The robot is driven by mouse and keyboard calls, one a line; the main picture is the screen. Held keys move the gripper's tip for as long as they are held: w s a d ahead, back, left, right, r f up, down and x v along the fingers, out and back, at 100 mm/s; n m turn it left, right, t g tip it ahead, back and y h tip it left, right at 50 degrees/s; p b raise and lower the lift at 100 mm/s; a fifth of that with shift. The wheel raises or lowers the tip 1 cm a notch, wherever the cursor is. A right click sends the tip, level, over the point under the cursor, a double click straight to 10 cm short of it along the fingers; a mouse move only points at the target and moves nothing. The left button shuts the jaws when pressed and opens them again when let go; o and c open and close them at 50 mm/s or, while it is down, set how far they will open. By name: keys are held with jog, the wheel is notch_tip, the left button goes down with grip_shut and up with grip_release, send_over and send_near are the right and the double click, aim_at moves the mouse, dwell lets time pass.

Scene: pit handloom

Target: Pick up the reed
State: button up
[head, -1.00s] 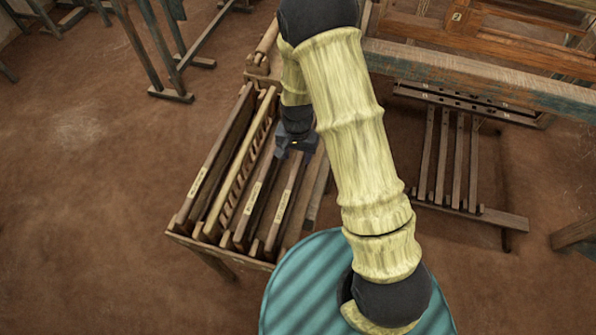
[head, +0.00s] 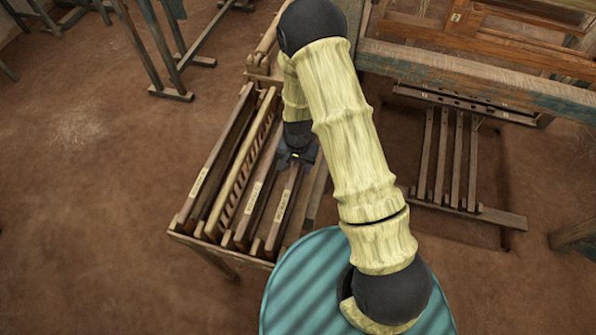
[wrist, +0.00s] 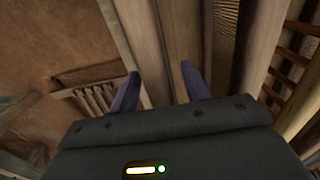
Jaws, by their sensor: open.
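Several long wooden loom parts lie side by side in a low rack (head: 240,262), some with pale labels too small to read. I cannot tell by label which is the reed. A labelled dark wooden bar (head: 284,207) lies just below my gripper (head: 300,156) in the head view. In the wrist view, my gripper (wrist: 161,90) is open, its two dark fingers apart with long wooden parts (wrist: 178,45) running beneath and between them. Nothing is visibly held. Whether the fingers reach down beside the wood is unclear. My arm and gripper hide the far ends of these bars.
A slatted wooden part (head: 245,168) and another labelled bar (head: 200,181) lie left in the rack. The loom's heavy beam (head: 480,78) runs close on the right, with treadles (head: 458,160) below. Open earth floor (head: 80,210) lies left.

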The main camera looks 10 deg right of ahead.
grip_shut()
jog(key=shift+r, duration=0.15)
notch_tip(320, 180, up, 18)
jog(key=b, duration=0.1)
dwell(0.6)
dwell(0.4)
jog(key=shift+w+a, duration=0.1)
jog(key=shift+a, duration=0.05)
dwell(0.3)
